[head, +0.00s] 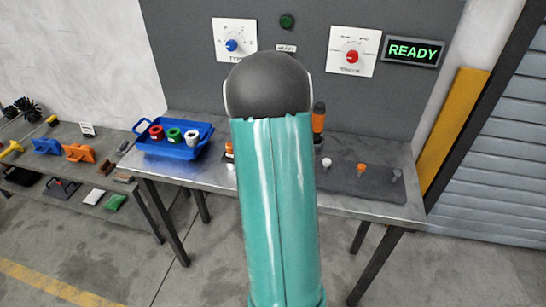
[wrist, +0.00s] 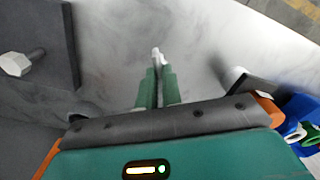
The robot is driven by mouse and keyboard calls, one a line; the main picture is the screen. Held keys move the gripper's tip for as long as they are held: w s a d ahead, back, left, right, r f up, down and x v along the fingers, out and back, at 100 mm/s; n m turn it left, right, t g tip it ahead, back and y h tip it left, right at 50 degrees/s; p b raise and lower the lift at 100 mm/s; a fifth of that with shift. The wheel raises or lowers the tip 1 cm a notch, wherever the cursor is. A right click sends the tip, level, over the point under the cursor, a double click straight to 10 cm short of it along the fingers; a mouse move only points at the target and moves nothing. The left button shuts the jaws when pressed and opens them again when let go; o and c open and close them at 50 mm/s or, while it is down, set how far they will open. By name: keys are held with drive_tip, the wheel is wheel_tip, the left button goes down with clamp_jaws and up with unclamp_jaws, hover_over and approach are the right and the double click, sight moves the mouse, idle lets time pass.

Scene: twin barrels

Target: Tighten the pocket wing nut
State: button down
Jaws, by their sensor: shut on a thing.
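My gripper (wrist: 158,85) has its two green fingers close together over the grey metal bench (wrist: 200,60). It is shut on a small pale piece (wrist: 158,55) that shows at the fingertips. This piece looks like the wing nut, but it is too small and blurred to make out its wings or what it sits on. In the head view my arm hides the gripper and the piece. The panel behind the bench has a blue dial (head: 232,45), a red dial (head: 352,57) and a lit READY sign (head: 413,52).
A dark mat (head: 345,184) with upright white, orange and grey pegs lies on the bench's right. An orange-handled tool (head: 318,118) stands behind my arm. A blue tray (head: 172,148) with red, green and white rings is at the left. A lower shelf (head: 75,172) holds several loose items.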

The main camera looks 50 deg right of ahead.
drive_tip(key=m, duration=0.6)
drive_tip(key=shift+w+r, duration=0.1)
drive_tip(key=m, duration=0.6)
drive_tip(key=shift+m, duration=0.4)
drive_tip(key=m, duration=1.1)
drive_tip(key=c, duration=1.6)
unclamp_jaws()
drive_tip(key=shift+o, duration=0.2)
